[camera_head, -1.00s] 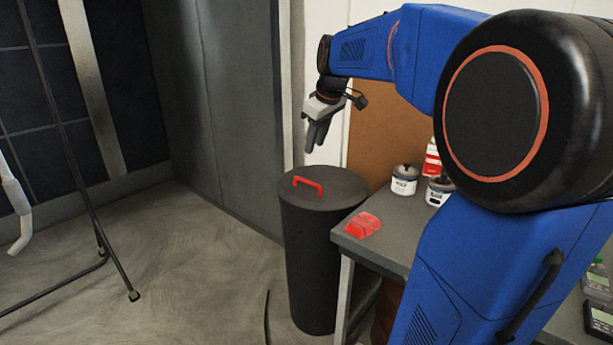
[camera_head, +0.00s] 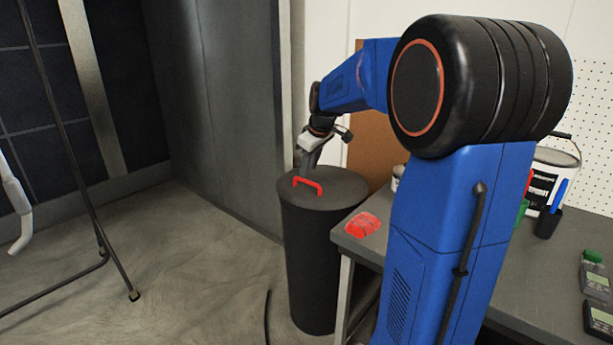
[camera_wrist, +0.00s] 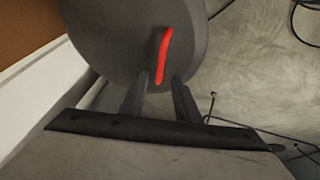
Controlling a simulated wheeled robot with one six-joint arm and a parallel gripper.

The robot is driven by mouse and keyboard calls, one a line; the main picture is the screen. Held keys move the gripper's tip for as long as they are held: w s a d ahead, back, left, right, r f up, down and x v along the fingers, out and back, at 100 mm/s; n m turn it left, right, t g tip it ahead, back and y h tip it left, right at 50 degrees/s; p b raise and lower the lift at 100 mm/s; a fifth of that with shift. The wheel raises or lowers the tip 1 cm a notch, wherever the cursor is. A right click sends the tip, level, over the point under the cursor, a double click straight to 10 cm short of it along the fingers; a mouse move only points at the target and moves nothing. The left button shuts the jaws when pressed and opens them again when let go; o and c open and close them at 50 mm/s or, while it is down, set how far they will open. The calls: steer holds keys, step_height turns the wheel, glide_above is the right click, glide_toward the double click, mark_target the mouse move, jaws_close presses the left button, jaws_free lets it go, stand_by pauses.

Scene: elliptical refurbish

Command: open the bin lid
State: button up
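The bin (camera_head: 312,262) is a tall dark grey cylinder beside the workbench. Its round lid (camera_head: 335,187) lies flat on top, and a red handle (camera_head: 307,185) stands on it. In the wrist view the lid (camera_wrist: 120,40) and the red handle (camera_wrist: 163,55) lie just beyond the fingertips. My gripper (camera_head: 306,166) is over the back part of the lid, close behind the handle. In the wrist view my gripper (camera_wrist: 160,82) has its two fingers apart, one to each side of the handle's near end. I cannot tell whether they touch anything.
The workbench (camera_head: 375,250) is right of the bin, with a red object (camera_head: 363,225) near its corner. A white bucket (camera_head: 548,180) and a dark cup (camera_head: 547,223) stand farther right. A black-legged stand (camera_head: 75,180) is at left; the floor between is mostly clear.

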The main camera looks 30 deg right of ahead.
mark_target(307, 182)
steer(key=shift+x, duration=2.55)
steer(key=shift+c, duration=0.3)
jaws_close()
